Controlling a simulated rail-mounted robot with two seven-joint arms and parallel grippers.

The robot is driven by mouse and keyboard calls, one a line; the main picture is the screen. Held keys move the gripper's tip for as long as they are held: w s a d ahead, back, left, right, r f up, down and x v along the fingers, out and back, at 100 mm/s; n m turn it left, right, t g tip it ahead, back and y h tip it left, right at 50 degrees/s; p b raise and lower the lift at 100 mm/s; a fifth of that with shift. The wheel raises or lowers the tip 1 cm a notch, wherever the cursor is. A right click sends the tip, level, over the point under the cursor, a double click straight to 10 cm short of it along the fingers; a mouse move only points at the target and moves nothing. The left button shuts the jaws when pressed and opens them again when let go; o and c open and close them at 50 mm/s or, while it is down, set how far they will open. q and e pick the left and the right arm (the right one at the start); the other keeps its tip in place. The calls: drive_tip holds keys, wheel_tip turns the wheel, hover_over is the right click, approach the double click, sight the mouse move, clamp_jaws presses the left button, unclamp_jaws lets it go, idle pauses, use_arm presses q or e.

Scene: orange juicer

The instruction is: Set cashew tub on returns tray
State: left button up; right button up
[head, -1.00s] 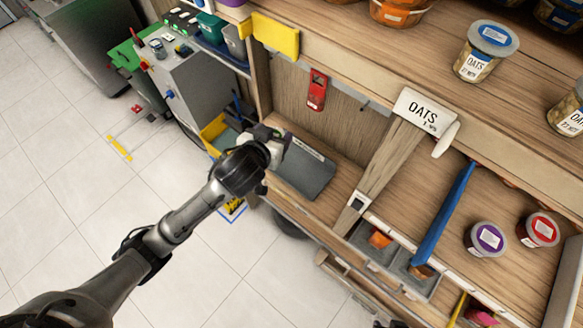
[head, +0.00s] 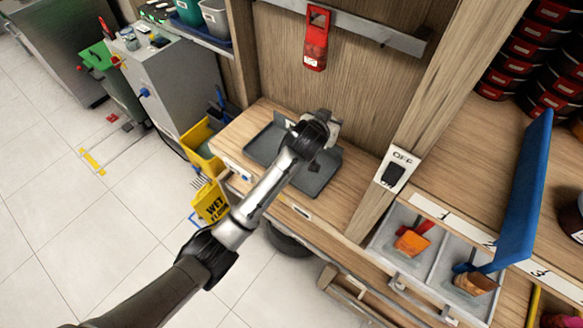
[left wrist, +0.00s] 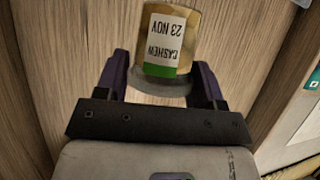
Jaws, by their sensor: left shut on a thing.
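The cashew tub (left wrist: 165,45) shows in the left wrist view, with a white and green label reading CASHEW 23 NOV upside down. My left gripper (left wrist: 162,82) is shut on it, one dark finger on each side. In the head view my left gripper (head: 328,122) appears over the back right part of the dark grey tray (head: 318,182), with the tub hidden by the gripper and wrist. I cannot tell how high it is above the tray. The tray lies flat on the wooden counter and looks empty where it shows. My right gripper is not in view.
A wooden post with an OFF switch (head: 395,170) stands right of the tray. A red device (head: 316,38) hangs on the back panel. Grey bins (head: 405,240) and a blue divider (head: 522,190) are at the right. A yellow wet-floor sign (head: 211,203) stands below left.

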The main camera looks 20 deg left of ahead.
use_arm(q)
drive_tip(key=shift+w+d+f+b, duration=0.25)
drive_tip(key=shift+f, duration=0.2)
drive_tip(key=shift+w+d+f+b, duration=0.2)
drive_tip(key=shift+f+b, duration=0.05)
drive_tip(key=shift+f, duration=0.2)
drive_tip(key=shift+a+f, duration=0.2)
drive_tip(key=shift+f, duration=0.1)
drive_tip(key=s+a+f, duration=0.1)
drive_tip(key=a+f, duration=0.1)
drive_tip(key=a, duration=0.1)
drive_tip(key=s+a+f+b, duration=0.1)
drive_tip(key=a+f, duration=0.1)
drive_tip(key=a, duration=0.2)
drive_tip(key=s+a+f, duration=0.1)
drive_tip(key=a+f, duration=0.1)
drive_tip(key=a, duration=0.1)
drive_tip(key=shift+s+a+f+b, duration=0.2)
drive_tip(key=shift+f+b, duration=0.1)
drive_tip(key=shift+b, duration=0.05)
drive_tip(key=shift+f+b, duration=0.65)
drive_tip(key=shift+f, duration=1.35)
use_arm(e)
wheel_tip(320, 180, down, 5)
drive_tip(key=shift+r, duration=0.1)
